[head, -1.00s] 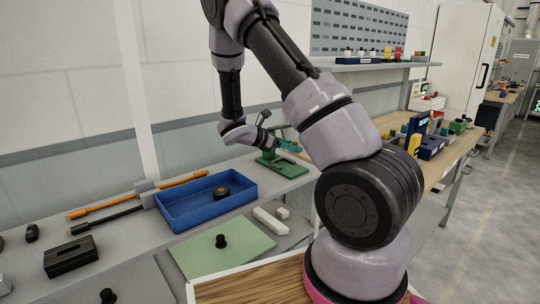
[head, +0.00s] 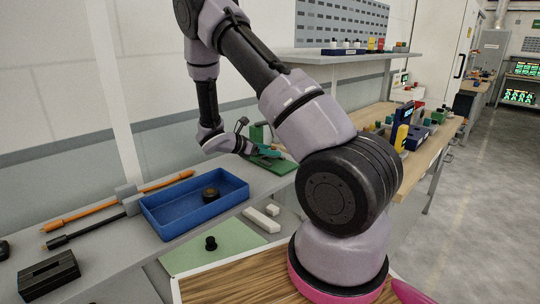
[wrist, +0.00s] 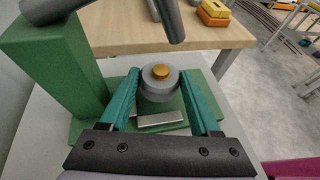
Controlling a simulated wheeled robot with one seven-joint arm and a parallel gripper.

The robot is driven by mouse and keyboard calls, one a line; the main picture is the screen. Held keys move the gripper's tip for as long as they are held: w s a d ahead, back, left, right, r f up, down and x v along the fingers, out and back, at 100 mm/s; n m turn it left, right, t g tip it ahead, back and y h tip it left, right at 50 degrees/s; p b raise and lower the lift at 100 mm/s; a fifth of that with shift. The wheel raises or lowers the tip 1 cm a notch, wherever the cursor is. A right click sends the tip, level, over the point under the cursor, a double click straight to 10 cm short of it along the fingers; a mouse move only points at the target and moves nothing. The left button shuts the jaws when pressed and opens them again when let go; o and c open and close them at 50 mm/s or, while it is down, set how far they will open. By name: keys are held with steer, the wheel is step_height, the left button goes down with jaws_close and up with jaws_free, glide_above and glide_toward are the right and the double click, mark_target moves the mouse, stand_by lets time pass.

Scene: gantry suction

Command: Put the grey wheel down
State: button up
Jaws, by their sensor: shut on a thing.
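My gripper (wrist: 160,88) is shut on the grey wheel (wrist: 148,88), a round grey piece with a brass-coloured hub, held between the teal fingers in the wrist view. Below it is a green stand with a flat base (wrist: 85,130), a tall post (wrist: 60,70) at left and a pale metal plate (wrist: 160,119) on the base. I cannot tell whether the wheel touches the stand. In the head view my gripper (head: 268,151) is over the green stand (head: 276,166) on the grey bench, and the wheel cannot be made out.
A blue tray (head: 172,226) holding a dark round part (head: 210,194) sits left of the stand. Orange (head: 115,203) and black rods lie beyond it. A wooden bench (head: 410,160) with coloured parts is to the right. Dark bars cross the top of the wrist view.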

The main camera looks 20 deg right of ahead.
steer(key=shift+f, duration=0.8)
steer(key=shift+w+a+f, duration=0.1)
steer(key=shift+w+f, duration=0.05)
steer(key=shift+w, duration=0.1)
steer(key=o, duration=1.4)
